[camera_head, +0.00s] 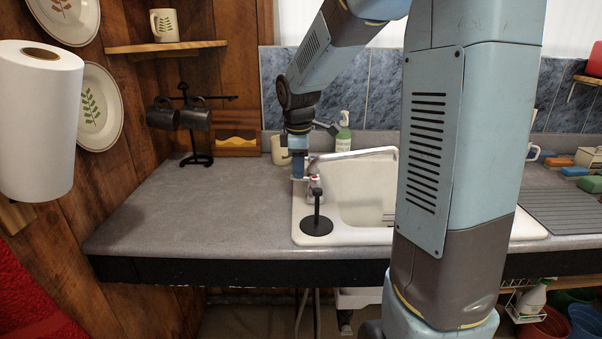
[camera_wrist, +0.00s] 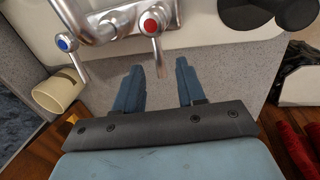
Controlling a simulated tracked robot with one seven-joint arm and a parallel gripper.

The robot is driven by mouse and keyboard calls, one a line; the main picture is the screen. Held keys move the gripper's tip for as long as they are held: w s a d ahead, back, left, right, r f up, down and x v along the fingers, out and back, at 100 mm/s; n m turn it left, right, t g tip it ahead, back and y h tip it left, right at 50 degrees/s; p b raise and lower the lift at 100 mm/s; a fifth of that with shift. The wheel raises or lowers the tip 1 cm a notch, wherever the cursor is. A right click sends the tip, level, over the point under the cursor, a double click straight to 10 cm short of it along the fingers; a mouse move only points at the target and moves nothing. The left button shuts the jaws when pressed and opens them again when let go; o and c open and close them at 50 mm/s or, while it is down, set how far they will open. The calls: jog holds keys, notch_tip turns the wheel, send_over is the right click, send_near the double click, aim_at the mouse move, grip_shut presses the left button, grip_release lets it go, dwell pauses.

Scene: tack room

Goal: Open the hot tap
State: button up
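The metal tap (camera_head: 350,155) stands at the left end of the white sink. In the wrist view its hot handle (camera_wrist: 151,25) has a red cap, and its lever points toward my gripper. The cold handle (camera_wrist: 65,42) with a blue cap is to the left. My gripper (camera_wrist: 159,65) is open, with one blue finger on each side of the hot lever's tip in the picture. I cannot tell whether either finger touches it. In the head view my gripper (camera_head: 298,166) points down just beside the tap; the red cap (camera_head: 314,178) shows small next to it.
A black round-based stand (camera_head: 317,227) is in front of the tap. A beige cup (camera_head: 280,150) and a green-and-white bottle (camera_head: 343,134) stand behind. A black mug rack (camera_head: 197,159) is at the back left. The grey counter (camera_head: 190,205) left of the sink is clear.

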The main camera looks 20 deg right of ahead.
aim_at(304, 180)
jog(key=shift+w+d+f, duration=0.1)
jog(key=shift+w+f, duration=0.05)
jog(key=shift+f, duration=0.6)
jog(key=shift+w+f, duration=0.1)
jog(key=shift+f, duration=0.65)
jog(key=shift+c, duration=0.3)
grip_shut()
